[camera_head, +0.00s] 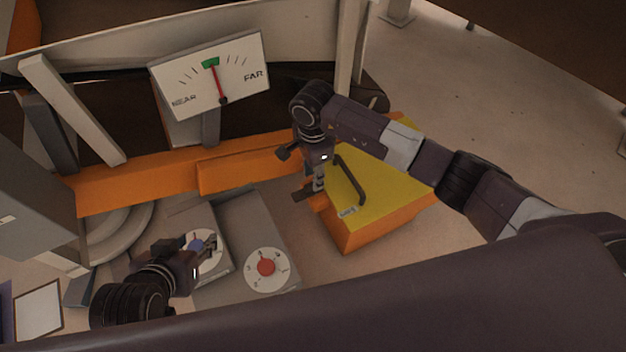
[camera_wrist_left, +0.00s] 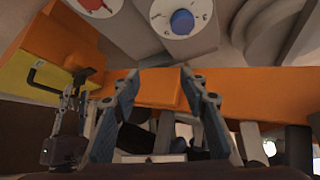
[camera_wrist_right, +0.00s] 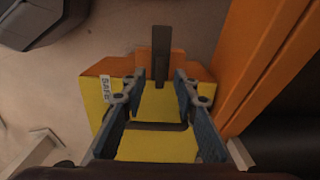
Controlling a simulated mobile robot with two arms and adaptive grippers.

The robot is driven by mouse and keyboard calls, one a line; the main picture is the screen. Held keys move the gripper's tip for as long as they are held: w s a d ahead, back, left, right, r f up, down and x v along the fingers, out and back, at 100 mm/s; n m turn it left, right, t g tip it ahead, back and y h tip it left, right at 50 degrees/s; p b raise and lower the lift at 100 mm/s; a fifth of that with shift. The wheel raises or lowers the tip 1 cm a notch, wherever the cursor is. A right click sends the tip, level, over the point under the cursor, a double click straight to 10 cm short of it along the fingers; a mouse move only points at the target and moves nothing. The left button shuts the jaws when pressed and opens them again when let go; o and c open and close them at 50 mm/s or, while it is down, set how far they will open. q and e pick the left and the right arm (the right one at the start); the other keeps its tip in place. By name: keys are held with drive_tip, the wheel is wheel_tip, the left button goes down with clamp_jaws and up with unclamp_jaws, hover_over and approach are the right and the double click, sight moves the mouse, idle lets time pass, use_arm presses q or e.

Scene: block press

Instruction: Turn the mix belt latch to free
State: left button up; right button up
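No part is readably marked as the mix belt latch. A dark flat lever (camera_wrist_right: 161,45) sticks out from the end of a yellow and orange block (camera_wrist_right: 155,147), which has a "SAFE" label and a dark bar handle. The lever also shows in the head view (camera_head: 303,193). My right gripper (camera_wrist_right: 160,76) is open, pointing down over the block, with the lever's near end between its fingertips in the right wrist view; contact cannot be told. My left gripper (camera_wrist_left: 159,76) is open and empty, near the blue-knobbed dial (camera_head: 193,245) in the head view.
A red-knobbed dial (camera_head: 266,268) sits on the grey panel beside the blue one. A NEAR–FAR gauge (camera_head: 211,76) stands behind, its red needle at the green mark. An orange beam (camera_head: 140,183) runs behind the panel. The pale floor right of the block is clear.

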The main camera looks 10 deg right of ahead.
use_arm(q)
drive_tip(key=shift+w+d+r+t, duration=0.3)
drive_tip(key=shift+w+r, duration=0.2)
drive_tip(key=shift+w, duration=0.25)
drive_tip(key=shift+w+d+r+t, duration=0.2)
drive_tip(key=shift+w+r+t, duration=0.25)
drive_tip(key=shift+w, duration=0.25)
use_arm(e)
drive_tip(key=shift+f, duration=1.1)
clamp_jaws()
